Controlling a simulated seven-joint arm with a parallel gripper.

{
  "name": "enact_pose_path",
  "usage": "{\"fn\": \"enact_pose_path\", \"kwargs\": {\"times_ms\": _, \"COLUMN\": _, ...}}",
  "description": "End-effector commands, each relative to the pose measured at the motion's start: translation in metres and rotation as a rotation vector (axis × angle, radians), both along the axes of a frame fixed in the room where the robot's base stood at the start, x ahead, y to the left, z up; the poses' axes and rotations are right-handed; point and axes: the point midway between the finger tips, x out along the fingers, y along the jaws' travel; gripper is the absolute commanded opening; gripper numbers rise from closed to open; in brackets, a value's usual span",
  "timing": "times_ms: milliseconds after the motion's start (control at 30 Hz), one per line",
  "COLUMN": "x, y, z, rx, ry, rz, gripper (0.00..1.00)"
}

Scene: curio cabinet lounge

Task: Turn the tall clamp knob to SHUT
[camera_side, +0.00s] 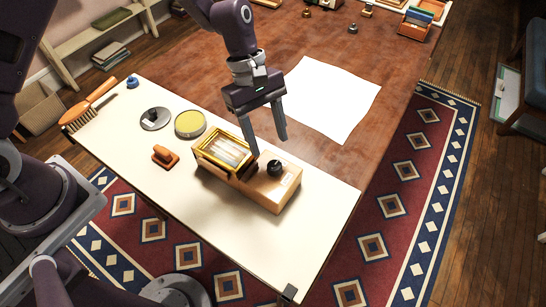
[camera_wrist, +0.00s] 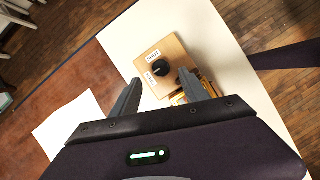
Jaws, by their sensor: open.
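A black clamp knob (camera_side: 275,168) stands on a wooden block (camera_side: 268,188) on the white tabletop. In the wrist view the knob (camera_wrist: 160,68) has a pale pointer mark, and two white labels lie beside it. One label (camera_wrist: 153,54) appears to read SHUT; the other (camera_wrist: 151,77) is hard to read. A brass-framed glass box (camera_side: 224,150) adjoins the block. My gripper (camera_side: 265,142) is open and empty above the block, with its fingers around the knob's level in the side view but apart from it. In the wrist view its fingertips (camera_wrist: 160,82) point toward the block.
A yellow round dish (camera_side: 190,124), a grey disc (camera_side: 155,118), an orange-brown stamp-like piece (camera_side: 165,156), a brush (camera_side: 88,106) and a blue knob-like piece (camera_side: 132,82) lie to the left. White paper (camera_side: 330,98) lies behind. The tabletop's front right is clear.

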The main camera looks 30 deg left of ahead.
Motion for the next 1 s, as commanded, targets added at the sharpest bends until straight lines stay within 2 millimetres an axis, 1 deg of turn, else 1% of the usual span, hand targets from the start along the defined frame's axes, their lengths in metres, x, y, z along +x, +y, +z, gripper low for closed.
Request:
{"fn": "enact_pose_path", "kwargs": {"times_ms": 100, "x": -0.005, "y": -0.008, "z": -0.022, "rx": 0.000, "ry": 0.005, "rz": -0.003, "gripper": 0.53}}
{"fn": "enact_pose_path", "kwargs": {"times_ms": 200, "x": -0.008, "y": -0.015, "z": -0.039, "rx": 0.000, "ry": 0.002, "rz": -0.003, "gripper": 0.53}}
{"fn": "enact_pose_path", "kwargs": {"times_ms": 300, "x": -0.009, "y": -0.019, "z": -0.051, "rx": 0.000, "ry": 0.002, "rz": -0.003, "gripper": 0.53}}
{"fn": "enact_pose_path", "kwargs": {"times_ms": 400, "x": -0.010, "y": -0.021, "z": -0.056, "rx": 0.000, "ry": -0.001, "rz": -0.003, "gripper": 0.53}}
{"fn": "enact_pose_path", "kwargs": {"times_ms": 600, "x": -0.010, "y": -0.021, "z": -0.057, "rx": 0.001, "ry": -0.002, "rz": -0.004, "gripper": 0.53}}
{"fn": "enact_pose_path", "kwargs": {"times_ms": 633, "x": -0.010, "y": -0.021, "z": -0.057, "rx": 0.001, "ry": -0.002, "rz": -0.004, "gripper": 0.51}}
{"fn": "enact_pose_path", "kwargs": {"times_ms": 667, "x": -0.010, "y": -0.021, "z": -0.057, "rx": 0.001, "ry": -0.002, "rz": -0.004, "gripper": 0.45}}
{"fn": "enact_pose_path", "kwargs": {"times_ms": 700, "x": -0.010, "y": -0.021, "z": -0.057, "rx": 0.001, "ry": -0.002, "rz": -0.004, "gripper": 0.37}}
{"fn": "enact_pose_path", "kwargs": {"times_ms": 767, "x": -0.010, "y": -0.021, "z": -0.057, "rx": 0.001, "ry": -0.003, "rz": -0.005, "gripper": 0.26}}
{"fn": "enact_pose_path", "kwargs": {"times_ms": 800, "x": -0.010, "y": -0.021, "z": -0.057, "rx": 0.001, "ry": -0.003, "rz": -0.005, "gripper": 0.18}}
{"fn": "enact_pose_path", "kwargs": {"times_ms": 900, "x": -0.010, "y": -0.021, "z": -0.057, "rx": 0.001, "ry": -0.003, "rz": -0.004, "gripper": 0.00}}
{"fn": "enact_pose_path", "kwargs": {"times_ms": 1000, "x": -0.010, "y": -0.021, "z": -0.057, "rx": 0.001, "ry": -0.003, "rz": -0.004, "gripper": 0.00}}
